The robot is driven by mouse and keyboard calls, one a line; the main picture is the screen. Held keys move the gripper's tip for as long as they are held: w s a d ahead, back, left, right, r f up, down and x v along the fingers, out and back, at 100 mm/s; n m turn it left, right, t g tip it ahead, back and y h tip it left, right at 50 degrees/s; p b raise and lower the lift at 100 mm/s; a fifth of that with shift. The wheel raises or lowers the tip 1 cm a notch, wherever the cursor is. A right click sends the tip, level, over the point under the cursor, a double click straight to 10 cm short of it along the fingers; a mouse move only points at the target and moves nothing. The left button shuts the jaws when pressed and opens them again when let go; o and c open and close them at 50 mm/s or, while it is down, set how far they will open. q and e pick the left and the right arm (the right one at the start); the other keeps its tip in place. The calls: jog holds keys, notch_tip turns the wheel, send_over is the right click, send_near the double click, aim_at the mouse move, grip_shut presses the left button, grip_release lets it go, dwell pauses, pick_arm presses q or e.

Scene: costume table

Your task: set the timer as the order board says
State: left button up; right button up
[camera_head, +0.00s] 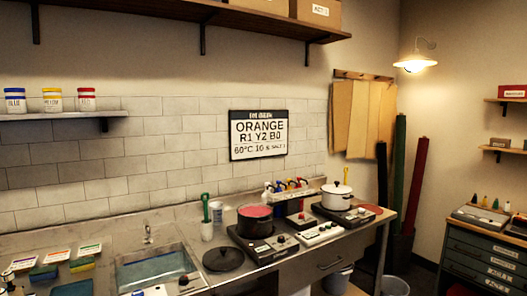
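The order board (258,135) hangs on the tiled wall. It reads ORANGE, then R1 Y2 B0, then a smaller line starting 60°C 10; the rest of that line is too small to read surely. A white panel with small coloured controls (320,234) lies on the counter between two hot plates. A small dark box with a red part (300,219) stands behind it. I cannot tell which of these is the timer, and no setting is readable. Neither of my grippers is in view.
A pot with red contents (255,219) sits on the left hot plate (262,246); a white lidded pot (336,195) sits on the right one. A dark lid (223,258) lies beside the sink (155,268). Blue, yellow and red jars stand on the shelf (60,115).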

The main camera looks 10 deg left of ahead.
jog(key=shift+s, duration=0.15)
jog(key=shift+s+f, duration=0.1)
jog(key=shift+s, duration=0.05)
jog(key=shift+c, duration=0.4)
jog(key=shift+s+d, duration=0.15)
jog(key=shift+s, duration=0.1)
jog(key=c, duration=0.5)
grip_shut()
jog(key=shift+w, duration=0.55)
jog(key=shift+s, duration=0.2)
